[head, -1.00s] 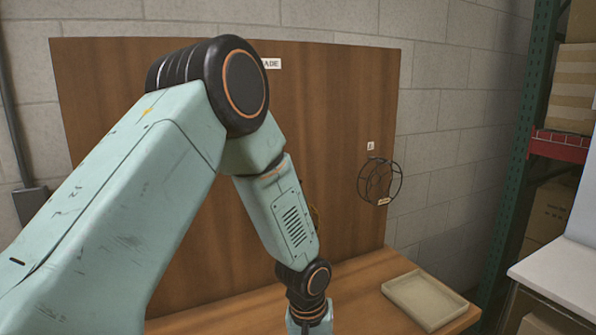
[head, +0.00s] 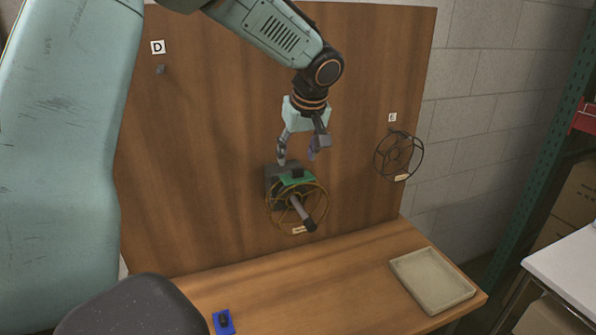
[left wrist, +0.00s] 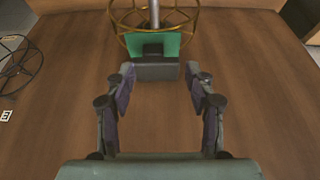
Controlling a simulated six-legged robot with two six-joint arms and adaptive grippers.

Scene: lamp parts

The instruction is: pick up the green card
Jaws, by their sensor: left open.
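The green card (head: 296,179) sits at a grey block (head: 279,185) on the upright wooden board, behind a yellow wire ring frame (head: 268,206). A dark clip or knob shows on the card. In the left wrist view the green card (left wrist: 170,45) is at top centre, partly covered by the wire frame (left wrist: 121,30) and a dark piece. My left gripper (head: 300,152) is open and empty, just above the card in the head view. In the left wrist view its fingers (left wrist: 162,85) are spread, with the card beyond their tips and apart from them. My right gripper is not in view.
A black wire ring frame (head: 377,160) hangs on the board at the right. An empty beige tray (head: 447,307) lies on the wooden table (head: 330,270). A blue card with a dark knob (head: 223,321) lies near the front. A white-topped surface (head: 570,265) stands at the right.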

